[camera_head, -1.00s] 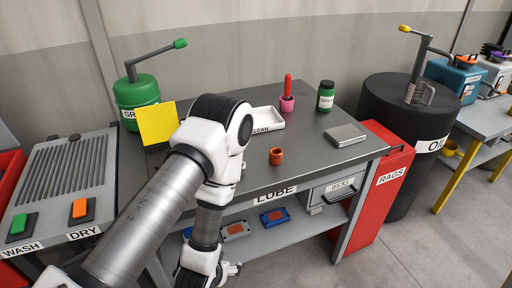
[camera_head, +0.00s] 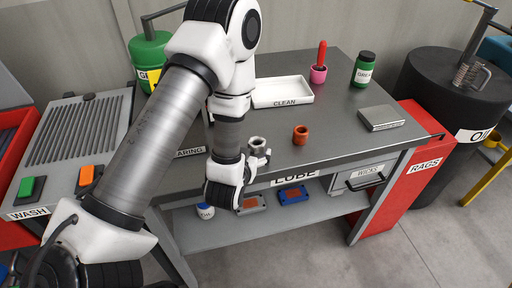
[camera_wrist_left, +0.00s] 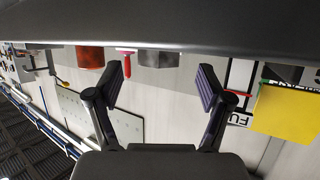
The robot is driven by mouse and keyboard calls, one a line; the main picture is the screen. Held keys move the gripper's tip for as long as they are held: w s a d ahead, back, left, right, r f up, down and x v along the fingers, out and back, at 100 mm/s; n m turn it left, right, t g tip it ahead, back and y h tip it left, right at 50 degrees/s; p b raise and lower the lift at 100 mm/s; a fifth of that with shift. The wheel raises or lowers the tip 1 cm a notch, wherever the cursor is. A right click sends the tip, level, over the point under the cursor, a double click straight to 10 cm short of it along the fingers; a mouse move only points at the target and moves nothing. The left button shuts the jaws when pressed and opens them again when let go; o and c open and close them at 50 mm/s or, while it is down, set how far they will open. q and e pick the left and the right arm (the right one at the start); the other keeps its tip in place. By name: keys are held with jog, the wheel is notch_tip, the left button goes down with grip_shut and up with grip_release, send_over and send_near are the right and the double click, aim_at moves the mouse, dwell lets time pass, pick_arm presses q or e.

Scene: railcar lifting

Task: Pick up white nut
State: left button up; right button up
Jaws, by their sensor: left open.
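The white nut (camera_head: 257,143) is a pale grey-white ring standing on the table near its front edge, left of the orange nut (camera_head: 301,134). In the left wrist view the white nut (camera_wrist_left: 158,59) shows as a grey cylinder between and beyond my fingertips, with the orange nut (camera_wrist_left: 90,56) to its left. My left gripper (camera_wrist_left: 153,88) is open and empty. In the head view my left gripper (camera_head: 258,160) is at the table's front edge, close before the white nut and partly hidden by its own wrist. My right gripper is not in view.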

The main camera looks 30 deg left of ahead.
aim_at(255, 146)
pick_arm(q)
jog(key=x, duration=0.4)
jog(key=shift+w+r, duration=0.1)
jog(key=shift+r, duration=0.1)
jog(key=shift+c, duration=0.3)
jog(key=c, duration=1.4)
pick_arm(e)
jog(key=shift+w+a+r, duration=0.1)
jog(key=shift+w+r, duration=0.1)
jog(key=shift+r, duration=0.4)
